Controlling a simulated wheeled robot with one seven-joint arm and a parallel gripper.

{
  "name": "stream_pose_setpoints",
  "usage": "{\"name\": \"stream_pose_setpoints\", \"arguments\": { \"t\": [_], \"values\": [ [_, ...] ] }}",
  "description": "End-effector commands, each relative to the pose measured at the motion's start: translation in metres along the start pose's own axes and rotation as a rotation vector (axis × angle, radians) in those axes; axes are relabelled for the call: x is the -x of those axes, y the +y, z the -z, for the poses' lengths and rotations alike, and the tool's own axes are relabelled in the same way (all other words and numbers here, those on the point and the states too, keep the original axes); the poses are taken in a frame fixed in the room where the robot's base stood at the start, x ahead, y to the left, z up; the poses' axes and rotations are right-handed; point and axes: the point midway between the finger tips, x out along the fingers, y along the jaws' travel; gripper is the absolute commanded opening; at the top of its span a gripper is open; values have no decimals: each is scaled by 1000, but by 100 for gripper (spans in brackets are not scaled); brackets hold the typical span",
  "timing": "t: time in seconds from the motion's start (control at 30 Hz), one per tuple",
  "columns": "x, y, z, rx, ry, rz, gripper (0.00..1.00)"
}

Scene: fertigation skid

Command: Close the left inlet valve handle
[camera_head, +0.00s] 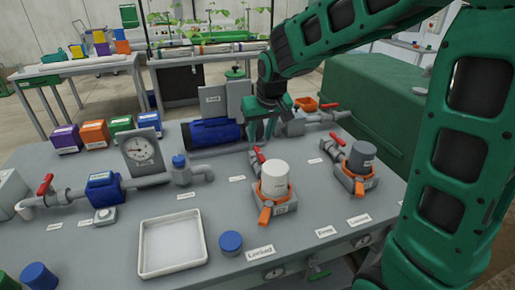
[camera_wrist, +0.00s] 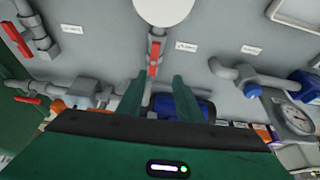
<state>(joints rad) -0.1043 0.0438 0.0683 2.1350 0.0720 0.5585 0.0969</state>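The left inlet valve's red handle (camera_head: 254,158) sits on a short grey pipe behind the white canister (camera_head: 274,178). In the wrist view this handle (camera_wrist: 153,57) lies in line with the pipe, just beyond my fingertips and near the middle between them. My gripper (camera_head: 262,138) points down over the bench beside this valve. In the wrist view its two green fingers (camera_wrist: 158,88) are apart with nothing held. The handle appears apart from both fingers. The canister (camera_wrist: 163,10) is cut off at the top of the wrist view.
A second red valve handle (camera_head: 337,138) serves the grey canister (camera_head: 362,157) to the right. A blue motor (camera_head: 215,131) lies behind my gripper. A gauge (camera_head: 142,152), white tray (camera_head: 172,246) and blue cap (camera_head: 230,242) stand to the left and front.

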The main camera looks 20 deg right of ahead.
Motion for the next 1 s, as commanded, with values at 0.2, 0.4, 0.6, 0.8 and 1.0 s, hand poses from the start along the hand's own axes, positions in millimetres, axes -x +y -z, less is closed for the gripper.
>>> {"name": "stream_pose_setpoints", "arguments": {
  "t": [0.2,0.4,0.6,0.8,1.0],
  "values": [
    [-39,16,-2,-20,-7,-9,33],
    [-72,20,-2,-24,-5,-11,33],
    [-90,21,-2,-25,-3,-11,33],
    [-95,21,-2,-25,-2,-11,33],
    [-95,21,-2,-25,-2,-11,30]
  ]
}}
